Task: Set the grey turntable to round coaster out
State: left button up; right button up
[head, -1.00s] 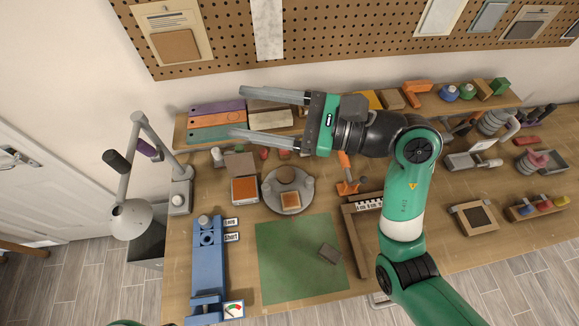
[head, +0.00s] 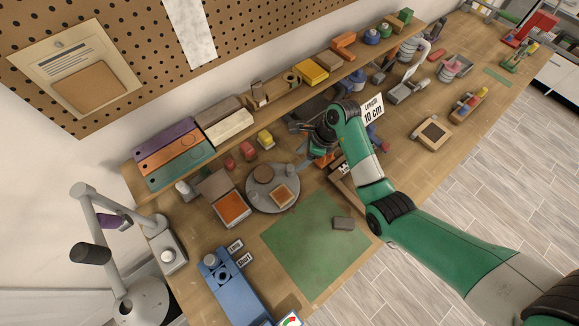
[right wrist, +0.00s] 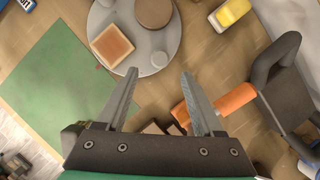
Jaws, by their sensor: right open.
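The grey turntable (head: 262,203) stands on the bench left of my right gripper. A square coaster with an orange-brown face (head: 283,196) lies on its near part, and a round brown coaster (head: 263,173) lies on its far part. Small grey knobs stand on it. In the right wrist view the turntable (right wrist: 150,42) is beyond the fingertips, with the square coaster (right wrist: 112,45) at left and the round one (right wrist: 154,12) at the top edge. My right gripper (right wrist: 160,73) is open and empty, its fingers pointing towards the turntable. My left gripper is out of view.
An orange-faced box (head: 231,207) stands left of the turntable, and a green mat (head: 315,250) with a grey block (head: 343,223) lies in front. An orange-handled tool (right wrist: 232,99) lies close to the right finger. A yellow block (right wrist: 232,14) is behind. A shelf runs along the back.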

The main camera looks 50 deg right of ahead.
aim_at(290, 167)
jog(key=b+x, duration=0.1)
jog(key=x, duration=0.7)
jog(key=shift+w+a, duration=0.1)
grip_shut()
dwell(1.0)
